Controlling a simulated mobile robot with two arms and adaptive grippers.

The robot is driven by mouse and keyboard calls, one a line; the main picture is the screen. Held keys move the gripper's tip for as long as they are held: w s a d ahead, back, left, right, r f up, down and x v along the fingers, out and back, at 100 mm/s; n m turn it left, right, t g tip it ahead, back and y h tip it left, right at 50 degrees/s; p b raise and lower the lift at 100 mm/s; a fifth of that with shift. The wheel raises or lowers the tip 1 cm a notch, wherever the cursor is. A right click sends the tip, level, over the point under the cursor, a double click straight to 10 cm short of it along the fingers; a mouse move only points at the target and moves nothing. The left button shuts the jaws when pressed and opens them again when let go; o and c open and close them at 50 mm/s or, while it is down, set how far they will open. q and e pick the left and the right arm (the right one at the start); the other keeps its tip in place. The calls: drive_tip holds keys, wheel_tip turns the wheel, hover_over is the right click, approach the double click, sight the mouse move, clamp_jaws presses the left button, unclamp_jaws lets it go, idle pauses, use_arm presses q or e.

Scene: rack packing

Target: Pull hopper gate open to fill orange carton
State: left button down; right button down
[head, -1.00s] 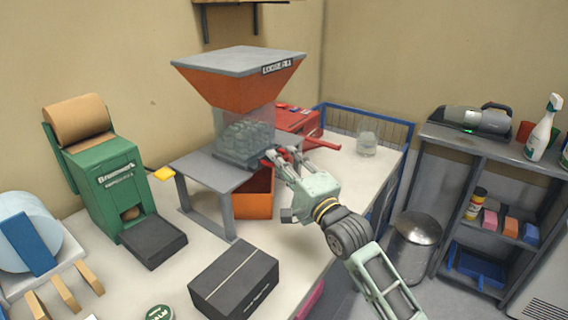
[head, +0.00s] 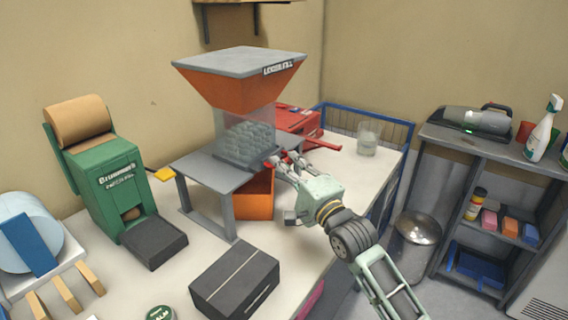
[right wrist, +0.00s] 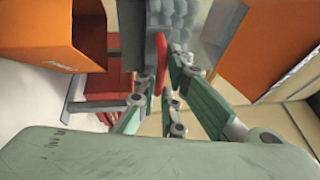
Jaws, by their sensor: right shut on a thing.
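The hopper (head: 240,88) has an orange funnel and a clear chute (head: 247,130) holding greyish fill. It stands on a grey stand (head: 205,172). The orange carton (head: 253,203) stands upright under the stand, partly hidden by it; it also shows at upper left in the right wrist view (right wrist: 45,60). I cannot see any fill in it. My right gripper (head: 284,163) is at the chute's lower front edge, shut on the red gate handle (right wrist: 162,62), which shows between its fingers in the right wrist view. My left gripper is out of view.
A black box (head: 235,280) lies on the table in front of the stand. A green paper dispenser (head: 105,185) is at left. A red machine (head: 298,120) and a glass jar (head: 368,138) are behind my right gripper. A shelf (head: 480,160) and a bin (head: 416,240) stand at right.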

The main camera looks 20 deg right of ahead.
drive_tip(key=s+d+p, duration=0.3)
drive_tip(key=s+d, duration=0.2)
drive_tip(key=s, duration=0.2)
drive_tip(key=shift+s+d+f, duration=0.15)
drive_tip(key=shift+s+d, duration=0.15)
drive_tip(key=shift+d, duration=0.1)
drive_tip(key=c, duration=1.9)
unclamp_jaws()
drive_tip(key=shift+w, duration=0.1)
drive_tip(key=v, duration=1.2)
